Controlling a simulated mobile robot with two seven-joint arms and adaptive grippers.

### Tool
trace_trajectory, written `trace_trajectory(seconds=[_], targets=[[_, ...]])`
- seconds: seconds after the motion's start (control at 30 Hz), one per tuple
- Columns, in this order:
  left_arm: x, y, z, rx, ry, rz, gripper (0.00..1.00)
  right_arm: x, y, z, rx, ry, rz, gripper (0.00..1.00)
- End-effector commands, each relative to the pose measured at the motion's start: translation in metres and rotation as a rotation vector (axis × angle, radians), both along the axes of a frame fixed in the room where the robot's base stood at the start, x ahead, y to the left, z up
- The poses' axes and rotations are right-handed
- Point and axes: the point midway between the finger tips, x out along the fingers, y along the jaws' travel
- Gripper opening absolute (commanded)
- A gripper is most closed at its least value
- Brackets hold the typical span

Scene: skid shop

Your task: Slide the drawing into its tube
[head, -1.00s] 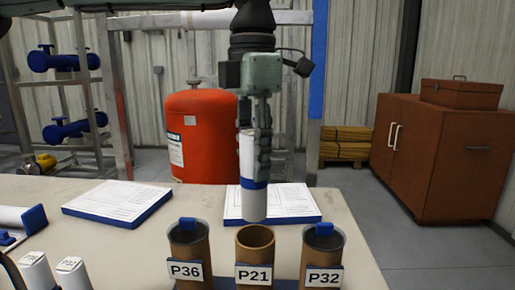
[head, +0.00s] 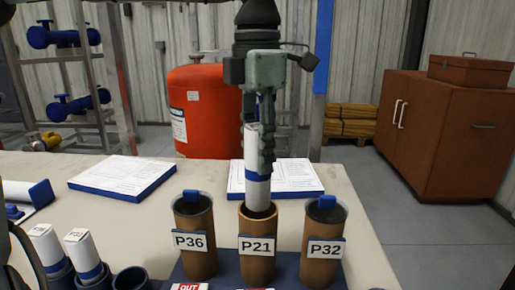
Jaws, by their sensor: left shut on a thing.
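My left gripper (head: 258,145) points down and is shut on a rolled white drawing (head: 252,155) with a blue band. The drawing is upright over the brown tube labelled P21 (head: 257,268). Its lower end is at the tube's mouth; I cannot tell how far it is inside, if at all. The tube P36 (head: 195,263) stands to the left and the tube P32 (head: 321,268) to the right, each with a blue tab at its top. My right gripper is not in view.
The tubes stand on a dark blue base (head: 228,271). Two more white rolls (head: 47,246) (head: 82,250) stand in holders at the lower left. Flat sheets on blue boards (head: 122,175) (head: 283,176) lie behind the tubes. The table's right side is clear.

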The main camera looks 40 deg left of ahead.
Motion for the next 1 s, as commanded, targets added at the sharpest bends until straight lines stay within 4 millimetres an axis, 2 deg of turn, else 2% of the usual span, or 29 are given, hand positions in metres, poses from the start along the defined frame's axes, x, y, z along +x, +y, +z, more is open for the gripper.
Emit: trace_trajectory(seconds=[0.4, 1.0], targets=[[-0.0003, -0.0004, -0.0010, 0.000, -0.001, -0.001, 0.05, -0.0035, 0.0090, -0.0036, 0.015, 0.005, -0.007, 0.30], [-0.0001, -0.0002, -0.0055, 0.001, 0.000, 0.000, 0.05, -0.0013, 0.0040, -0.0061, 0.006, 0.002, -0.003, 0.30]])
